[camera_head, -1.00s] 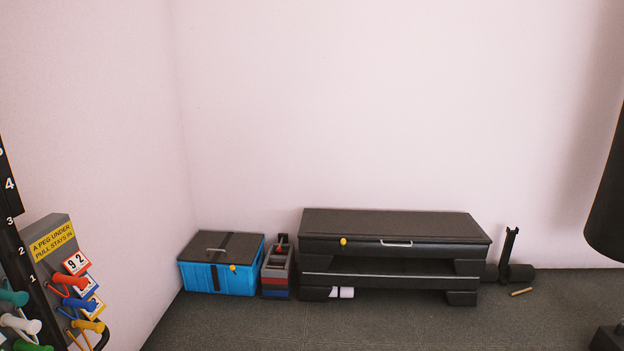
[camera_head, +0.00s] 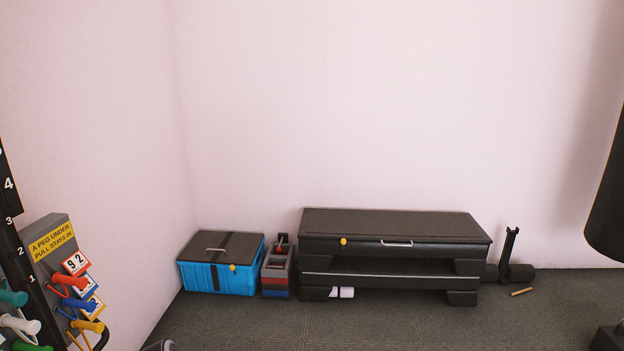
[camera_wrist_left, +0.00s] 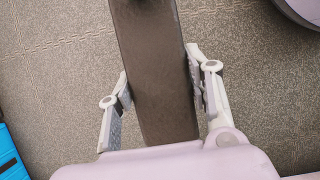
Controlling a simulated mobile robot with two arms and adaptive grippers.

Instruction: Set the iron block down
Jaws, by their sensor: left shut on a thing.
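In the left wrist view, a long dark grey-brown block, which I take to be the iron block (camera_wrist_left: 158,100), runs from the top edge down between the fingers. My left gripper (camera_wrist_left: 158,72) is shut on it, with one pale finger along each side. My right gripper is in neither view.
A black bench (camera_head: 395,228) stands against the wall. A peg rack (camera_head: 52,240) is at left. The grey floor (camera_head: 390,330) in front is open.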

